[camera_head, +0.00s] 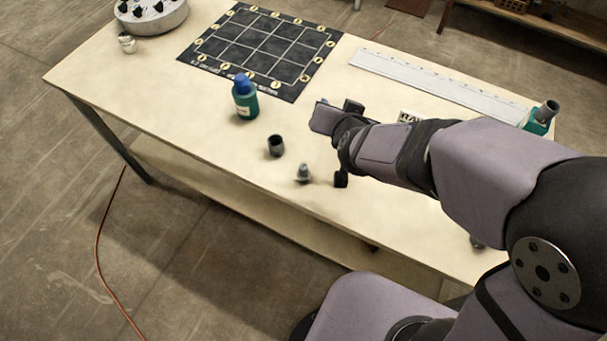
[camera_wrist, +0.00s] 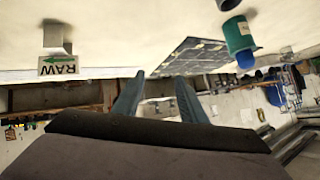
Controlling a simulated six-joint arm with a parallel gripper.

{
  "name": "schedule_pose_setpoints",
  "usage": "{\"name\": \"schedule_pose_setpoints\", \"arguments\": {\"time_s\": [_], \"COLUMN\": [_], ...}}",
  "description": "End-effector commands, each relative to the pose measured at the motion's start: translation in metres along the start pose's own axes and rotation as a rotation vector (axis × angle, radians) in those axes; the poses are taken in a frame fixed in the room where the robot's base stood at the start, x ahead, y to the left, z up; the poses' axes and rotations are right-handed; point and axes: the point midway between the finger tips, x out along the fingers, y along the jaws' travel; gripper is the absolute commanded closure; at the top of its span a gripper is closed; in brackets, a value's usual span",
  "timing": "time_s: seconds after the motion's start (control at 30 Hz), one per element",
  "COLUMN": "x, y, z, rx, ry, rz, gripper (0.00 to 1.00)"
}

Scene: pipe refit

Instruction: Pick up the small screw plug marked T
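No letter T can be read on any part, so I cannot tell which is the plug marked T. A small grey stepped part (camera_head: 303,174) stands near the table's front edge in the head view. A dark hollow cylindrical part (camera_head: 276,146) stands behind and left of it. My gripper shows in the wrist view (camera_wrist: 158,78) with two blue-grey fingers apart and nothing between them. In the head view my wrist is above the table, just right of these two parts. Its fingertips are not clear there.
A green bottle with blue cap (camera_head: 245,98) stands left. A dark gridded mat (camera_head: 262,50), a long pale ruler-like strip (camera_head: 435,78) and a green container (camera_head: 540,117) lie farther back. A RAW sign (camera_wrist: 60,65) stands on the table (camera_head: 180,80). A round grey holder (camera_head: 152,15) is at back left.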

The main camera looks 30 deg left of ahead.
Motion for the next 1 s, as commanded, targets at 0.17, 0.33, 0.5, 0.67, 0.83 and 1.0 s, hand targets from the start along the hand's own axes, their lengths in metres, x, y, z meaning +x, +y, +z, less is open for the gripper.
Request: {"name": "schedule_pose_setpoints", "arguments": {"time_s": [0.17, 0.33, 0.5, 0.67, 0.83, 1.0], "x": [0.007, -0.012, -0.041, -0.069, -0.080, -0.059], "y": [-0.044, -0.064, -0.070, -0.073, -0.068, -0.058], "z": [0.021, 0.041, 0.058, 0.073, 0.091, 0.117], "rx": [-0.029, -0.075, -0.127, -0.177, -0.215, -0.212], "ry": [0.192, 0.374, 0.514, 0.620, 0.684, 0.683], "rz": [0.036, 0.121, 0.202, 0.267, 0.314, 0.312], "gripper": [0.62, 0.62, 0.62, 0.62, 0.62, 0.62]}}
